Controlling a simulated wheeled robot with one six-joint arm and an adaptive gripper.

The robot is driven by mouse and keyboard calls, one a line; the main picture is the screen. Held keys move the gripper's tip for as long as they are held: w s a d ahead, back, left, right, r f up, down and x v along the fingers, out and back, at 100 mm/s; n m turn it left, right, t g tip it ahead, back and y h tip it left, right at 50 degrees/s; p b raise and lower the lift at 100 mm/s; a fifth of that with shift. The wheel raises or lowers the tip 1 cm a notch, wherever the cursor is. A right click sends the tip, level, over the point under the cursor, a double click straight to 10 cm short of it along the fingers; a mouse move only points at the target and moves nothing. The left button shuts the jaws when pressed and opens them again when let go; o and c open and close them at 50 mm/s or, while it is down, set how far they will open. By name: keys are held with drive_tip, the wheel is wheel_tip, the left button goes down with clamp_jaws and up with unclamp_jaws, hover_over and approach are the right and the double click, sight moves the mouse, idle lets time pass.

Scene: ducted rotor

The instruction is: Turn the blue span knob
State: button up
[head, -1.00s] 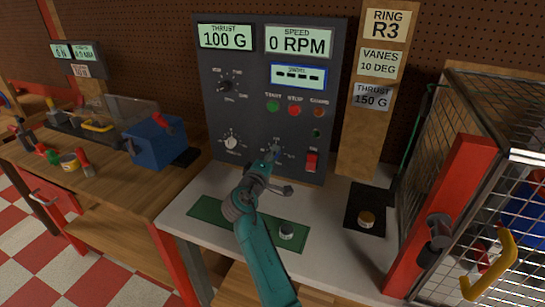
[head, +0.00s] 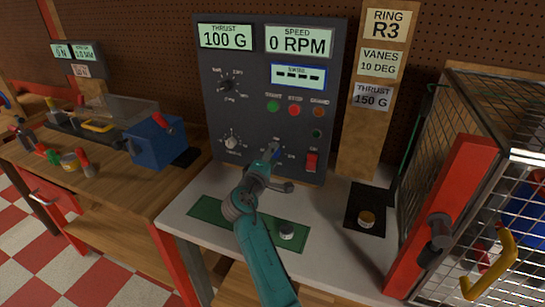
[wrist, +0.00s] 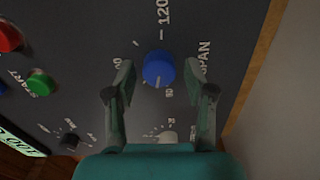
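The blue span knob (wrist: 159,69) is on the dark control panel (head: 230,100), beside the printed word SPAN in the wrist view. My gripper (wrist: 162,78) is open, with one finger on each side of the knob and gaps between the fingers and the knob. The thrust display (head: 225,36) reads 100 G and the speed display (head: 298,41) reads 0 RPM.
A white-grey knob (head: 231,142) is to the left. Green (head: 273,106) and red (head: 294,109) buttons are above. A mesh cage with a red post (head: 440,215) stands at the right.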

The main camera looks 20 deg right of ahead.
drive_tip(key=shift+s, duration=0.1)
drive_tip(key=v, duration=1.2)
idle(0.4)
